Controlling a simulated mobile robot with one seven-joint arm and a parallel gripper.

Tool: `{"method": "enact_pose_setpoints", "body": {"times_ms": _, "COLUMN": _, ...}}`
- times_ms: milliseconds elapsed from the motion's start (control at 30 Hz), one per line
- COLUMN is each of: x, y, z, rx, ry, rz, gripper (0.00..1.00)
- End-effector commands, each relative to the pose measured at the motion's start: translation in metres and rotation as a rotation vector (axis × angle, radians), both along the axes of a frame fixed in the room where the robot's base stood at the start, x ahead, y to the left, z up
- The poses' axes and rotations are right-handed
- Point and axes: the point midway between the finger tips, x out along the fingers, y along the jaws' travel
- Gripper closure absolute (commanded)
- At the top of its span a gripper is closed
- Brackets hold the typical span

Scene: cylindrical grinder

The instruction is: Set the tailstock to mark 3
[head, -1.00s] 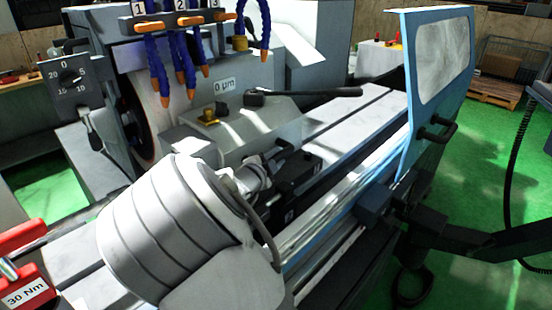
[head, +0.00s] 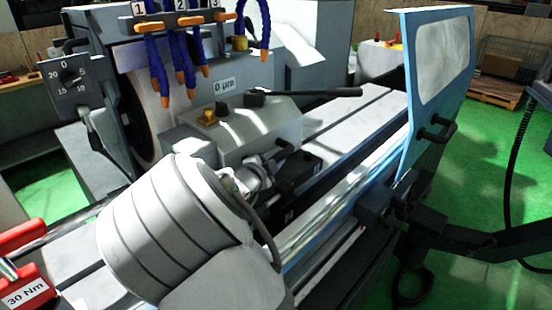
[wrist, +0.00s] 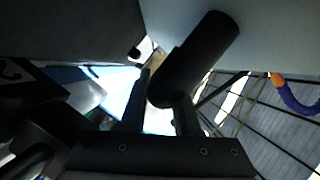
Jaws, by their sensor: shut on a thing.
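The grey block that I take for the tailstock (head: 250,125) sits on the machine's long table in the head view. My gripper (head: 290,168) is low against the near side of this block. In the wrist view my gripper (wrist: 160,95) is shut on a thick dark cylindrical handle (wrist: 205,50), which runs up and right between the fingers. In the head view my wrist partly hides the grip. I cannot read any position mark.
A blue guard door (head: 420,90) with a black handle stands to the right. Coolant hoses (head: 180,60) hang over the grinding wheel at the left. A red tool labelled 30 Nm (head: 25,285) lies at lower left. The table surface (head: 355,115) right of the block is clear.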

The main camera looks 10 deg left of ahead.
Motion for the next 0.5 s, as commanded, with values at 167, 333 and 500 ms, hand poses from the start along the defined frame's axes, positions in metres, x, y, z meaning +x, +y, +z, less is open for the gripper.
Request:
{"method": "enact_pose_setpoints", "body": {"times_ms": 167, "x": 0.0001, "y": 0.0005, "z": 0.0011, "rx": 0.001, "ry": -0.002, "rz": 0.001, "gripper": 1.0}}
{"method": "enact_pose_setpoints", "body": {"times_ms": 333, "x": -0.0002, "y": 0.0008, "z": 0.0013, "rx": 0.001, "ry": -0.002, "rz": 0.001, "gripper": 1.0}}
{"method": "enact_pose_setpoints", "body": {"times_ms": 500, "x": -0.0062, "y": 0.0042, "z": 0.0014, "rx": 0.002, "ry": -0.001, "rz": 0.001, "gripper": 1.0}}
